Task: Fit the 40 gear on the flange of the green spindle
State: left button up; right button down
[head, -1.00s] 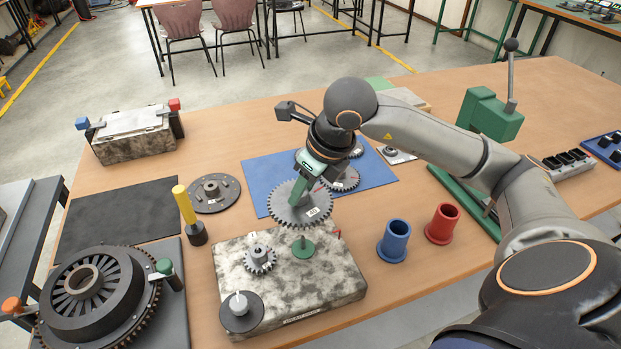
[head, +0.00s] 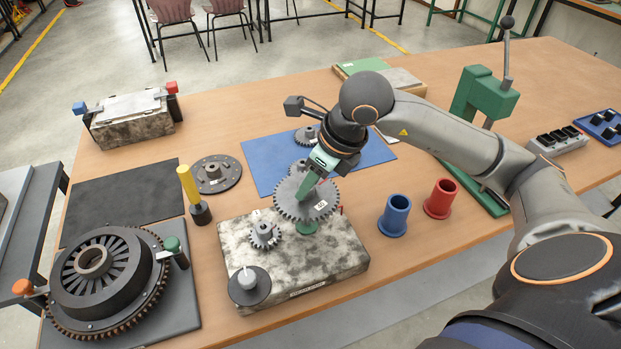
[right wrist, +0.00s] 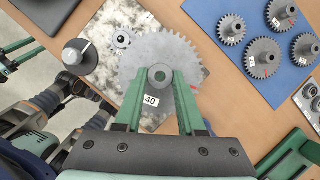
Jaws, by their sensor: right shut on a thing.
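My right gripper (head: 308,186) is shut on the hub of the large grey 40 gear (head: 290,205). In the right wrist view the gear (right wrist: 182,62) shows its 40 label, with the gripper's green fingers (right wrist: 160,80) on either side of its hub. The gear is over the green spindle (head: 307,228), whose flange shows just under the gear's near edge. The spindle's top is hidden by the gear, and I cannot tell whether they touch. A small pinion (head: 265,236) stands on the same mottled block (head: 335,255), close to the gear's left edge. My left gripper is not in view.
A knobbed black disc (head: 262,290) is on the block's front left corner. A yellow-handled tool (head: 190,185) stands left of the block. Blue (head: 395,215) and red (head: 441,198) bushes stand to its right. Other gears lie on the blue mat (head: 258,172) behind.

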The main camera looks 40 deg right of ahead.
aim_at(314, 197)
jog(key=shift+f+b, duration=0.6)
jog(key=shift+f, duration=0.3)
jog(key=shift+f+b, duration=0.9)
jog(key=shift+f, duration=0.55)
jog(key=shift+w+f+b, duration=0.1)
jog(key=shift+f+b, duration=0.8)
jog(key=shift+b, duration=0.1)
jog(key=shift+f+b, duration=0.35)
jog(key=shift+f, duration=0.25)
pick_arm(q)
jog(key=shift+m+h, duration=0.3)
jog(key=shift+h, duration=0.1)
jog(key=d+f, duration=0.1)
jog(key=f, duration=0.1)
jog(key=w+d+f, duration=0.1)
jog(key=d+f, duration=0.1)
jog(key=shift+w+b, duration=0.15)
jog(key=shift+b, duration=0.15)
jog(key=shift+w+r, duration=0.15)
